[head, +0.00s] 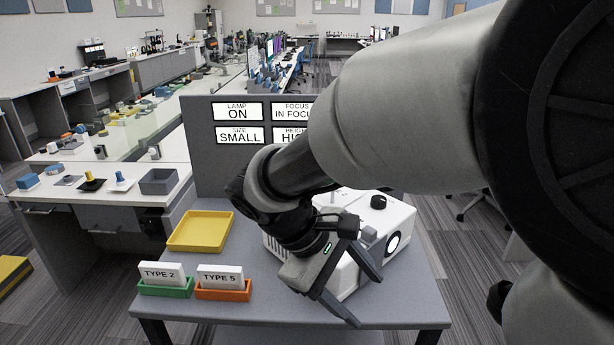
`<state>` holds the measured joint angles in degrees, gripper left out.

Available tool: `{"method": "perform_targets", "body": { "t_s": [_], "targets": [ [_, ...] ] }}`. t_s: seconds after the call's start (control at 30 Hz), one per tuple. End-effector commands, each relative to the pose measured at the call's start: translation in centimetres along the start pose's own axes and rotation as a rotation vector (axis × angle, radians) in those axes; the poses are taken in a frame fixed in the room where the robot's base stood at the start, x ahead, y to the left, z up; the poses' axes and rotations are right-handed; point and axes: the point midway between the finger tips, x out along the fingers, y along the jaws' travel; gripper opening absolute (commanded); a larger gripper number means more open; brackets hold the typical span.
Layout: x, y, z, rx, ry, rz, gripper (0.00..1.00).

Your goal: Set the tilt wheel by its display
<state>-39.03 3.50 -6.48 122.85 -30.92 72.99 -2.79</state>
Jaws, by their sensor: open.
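A white projector (401,222) with a round lens (393,245) at its front stands on the grey table, partly hidden behind my arm and gripper. A black knob (378,201) sits on its top. I cannot tell which part is the tilt wheel. My gripper (366,302) is open, its two dark fingers apart and nothing visible between them, in front of the projector's near side. Behind, a grey display panel (204,165) reads LAMP ON, FOCUS IN FOCU and SIZE SMALL. A fourth display (291,136) appears to read HEIGHT HI; my arm hides its right part.
A yellow tray (201,231) lies on the table's left side. In front of it stand a green holder (166,291) with a TYPE 2 card and an orange holder (223,294) with a TYPE 5 card. Bare tabletop (405,300) shows at right front.

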Motion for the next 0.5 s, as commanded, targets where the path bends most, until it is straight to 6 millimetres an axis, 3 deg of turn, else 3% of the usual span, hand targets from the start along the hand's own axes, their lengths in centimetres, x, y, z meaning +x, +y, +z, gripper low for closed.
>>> {"method": "perform_targets", "body": {
  "t_s": [0.03,0.1,0.3,0.4,0.5],
  "targets": [
    [1.8,-1.5,-3.0,-0.106,-0.065,0.083,0.57],
    [2.5,-2.6,-6.1,-0.226,-0.144,0.208,0.57],
    [2.9,-7.6,-15.3,-0.506,-0.331,0.621,0.57],
    [2.3,-10.7,-18.8,-0.590,-0.388,0.809,0.57],
    [1.7,-13.1,-21.1,-0.639,-0.421,0.948,0.57]
  ]
}}
